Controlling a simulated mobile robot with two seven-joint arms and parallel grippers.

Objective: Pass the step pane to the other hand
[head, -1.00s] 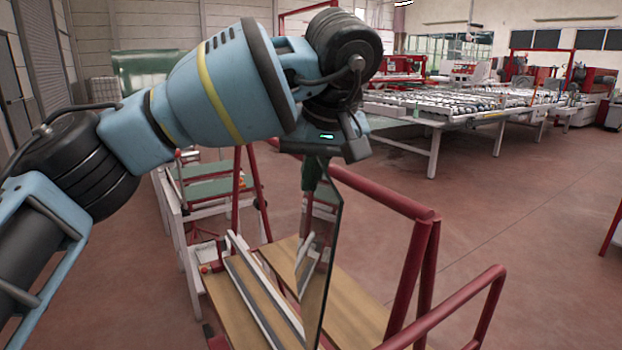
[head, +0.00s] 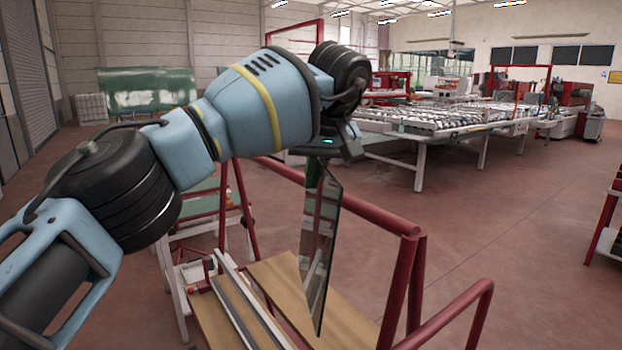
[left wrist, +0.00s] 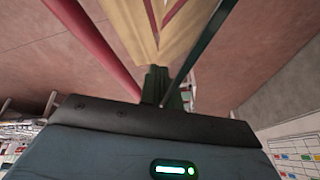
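The step pane (head: 320,250) is a thin, dark, reflective sheet of glass. In the head view it hangs upright below my left gripper (head: 316,174), seen at a steep angle, with its lower tip in front of the wooden boards. My left gripper is shut on its upper end; the fingers are small and partly hidden under the wrist. In the left wrist view the pane (left wrist: 207,45) shows nearly edge-on as a dark strip running up from the greenish fingers (left wrist: 162,85). My right gripper is in neither view.
Below the pane stands a rack with wooden boards (head: 270,285) and red tube rails (head: 403,280), close on the right. A long roller table (head: 440,125) stands farther back. Open red-brown floor (head: 530,220) lies to the right.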

